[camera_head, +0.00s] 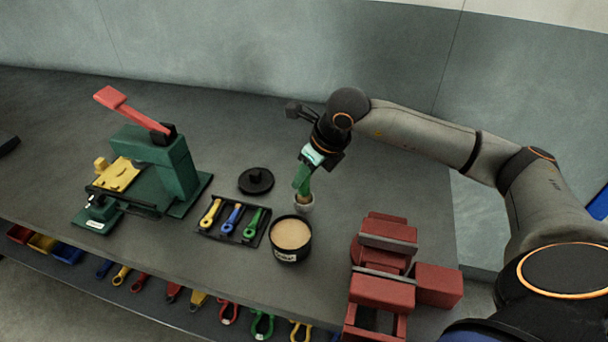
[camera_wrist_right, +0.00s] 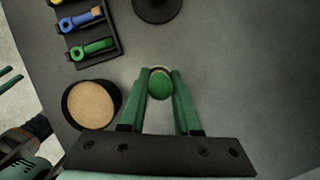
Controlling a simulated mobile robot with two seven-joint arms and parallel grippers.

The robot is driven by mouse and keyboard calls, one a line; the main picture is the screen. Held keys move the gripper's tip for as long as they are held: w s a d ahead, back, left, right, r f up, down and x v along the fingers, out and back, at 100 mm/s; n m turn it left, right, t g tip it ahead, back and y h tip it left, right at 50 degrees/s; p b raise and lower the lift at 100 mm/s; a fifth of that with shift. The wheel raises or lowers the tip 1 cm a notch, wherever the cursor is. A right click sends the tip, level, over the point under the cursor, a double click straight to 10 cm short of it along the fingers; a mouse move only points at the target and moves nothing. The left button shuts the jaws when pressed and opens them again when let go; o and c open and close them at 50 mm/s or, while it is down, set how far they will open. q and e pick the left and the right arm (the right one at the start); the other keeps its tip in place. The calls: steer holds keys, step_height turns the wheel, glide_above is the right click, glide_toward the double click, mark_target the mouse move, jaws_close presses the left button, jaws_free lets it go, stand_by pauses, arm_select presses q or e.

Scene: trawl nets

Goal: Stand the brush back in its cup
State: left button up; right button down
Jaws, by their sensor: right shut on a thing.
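My right gripper (camera_head: 302,187) points down over the bench with its green fingers shut on the brush. In the right wrist view the brush (camera_wrist_right: 159,86) shows as a round green end between the fingertips (camera_wrist_right: 160,88).
A tray of coloured tools (camera_head: 233,236) and a black lid (camera_head: 256,181) lie to the left.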

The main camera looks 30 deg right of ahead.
steer(key=shift+f, duration=0.4)
steer(key=shift+f, duration=0.1)
steer(key=c, duration=0.6)
jaws_free()
steer(key=shift+r, duration=0.25)
steer(key=v, duration=1.1)
steer(key=shift+s+r, duration=0.1)
steer(key=shift+r, duration=0.3)
